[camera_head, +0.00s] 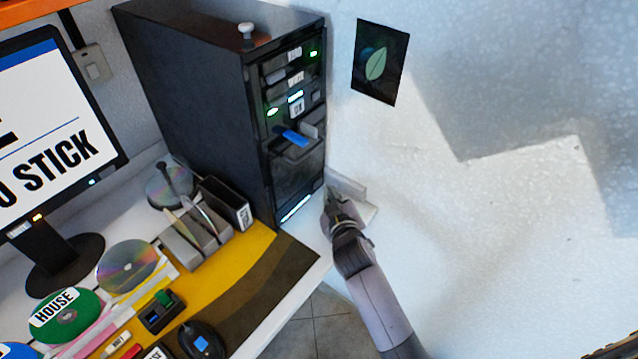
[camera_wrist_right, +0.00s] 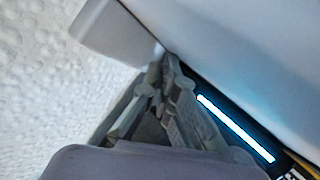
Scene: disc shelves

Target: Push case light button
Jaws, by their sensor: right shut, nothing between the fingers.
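The dark computer case (camera_head: 200,95) stands upright on the desk against the wall. Its front has several small lit green spots, a drive with a blue stick (camera_head: 291,138) and a glowing white-blue light strip (camera_head: 296,208) near the bottom. The strip also shows in the right wrist view (camera_wrist_right: 235,128), to the right of the fingers. My right gripper (camera_head: 331,190) is shut and empty, just to the right of the case's lower front. It also shows in the wrist view (camera_wrist_right: 168,68), with its fingertips together. I cannot tell if it touches the case. My left gripper is not in view.
A pale ledge (camera_head: 350,192) lies beside the gripper at the wall. A monitor (camera_head: 50,120), discs (camera_head: 127,266), a file holder (camera_head: 195,240) and a mouse (camera_head: 201,340) crowd the desk at left. A poster (camera_head: 380,62) hangs on the wall; open floor (camera_head: 318,325) lies below.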

